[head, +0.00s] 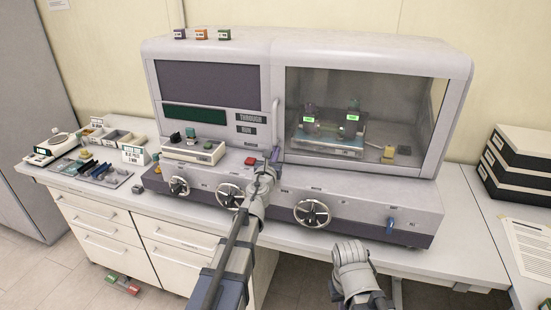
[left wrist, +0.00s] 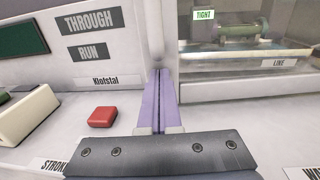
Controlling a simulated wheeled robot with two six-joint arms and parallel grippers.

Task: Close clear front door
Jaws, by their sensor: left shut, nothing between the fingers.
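The clear front door (head: 365,105) is a see-through pane over the chamber on the right half of the grey machine. It looks flush or nearly flush with the front; I cannot tell if a small gap is left. A pale vertical handle (head: 276,118) stands at its left side. My left gripper (head: 273,157) is shut and empty, just below the handle, near the pane's lower left corner. In the left wrist view its purple fingers (left wrist: 161,98) lie together before the seam between the control panel and the pane (left wrist: 240,50). My right gripper's fingers do not show.
A red button (head: 251,161) and a small white control box (head: 195,150) are left of my left gripper. Handwheels (head: 311,213) line the machine's lower front. A fixture (head: 330,132) stands inside the chamber. Black boxes (head: 518,160) stand at the right.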

